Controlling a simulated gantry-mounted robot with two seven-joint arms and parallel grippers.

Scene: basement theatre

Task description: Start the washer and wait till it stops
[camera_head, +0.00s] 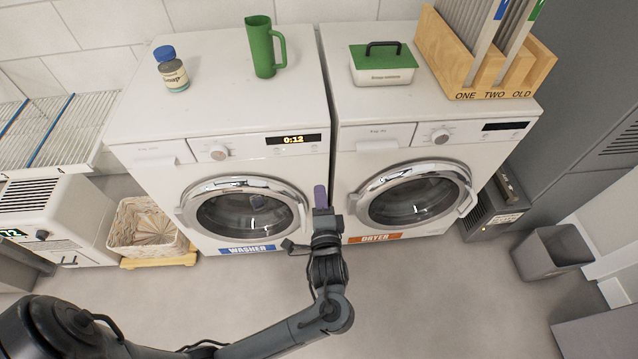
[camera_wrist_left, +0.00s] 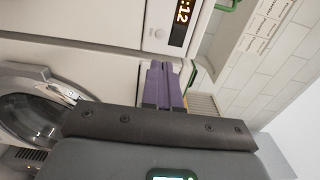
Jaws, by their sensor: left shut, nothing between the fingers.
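The white washer (camera_head: 150,208) stands on the left in the head view, marked by a blue WASHER label (camera_head: 252,248). Its door (camera_head: 248,210) is closed, and something dark shows behind the glass. Its display (camera_head: 293,140) is lit and reads 0:12. The display also shows in the left wrist view (camera_wrist_left: 181,22), partly cut off. My left gripper (camera_head: 320,193) is shut and empty, its purple fingers upright in front of the gap between washer and dryer, below the display. The fingers also show in the left wrist view (camera_wrist_left: 163,85). My right gripper is not in view.
The dryer (camera_head: 385,135) stands right of the washer with a dark display (camera_head: 505,126). A green jug (camera_head: 263,48) and a blue-capped bottle (camera_head: 172,70) stand on the washer. A wicker basket (camera_head: 148,226) and a grey bin (camera_head: 550,253) flank the machines. The floor in front is clear.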

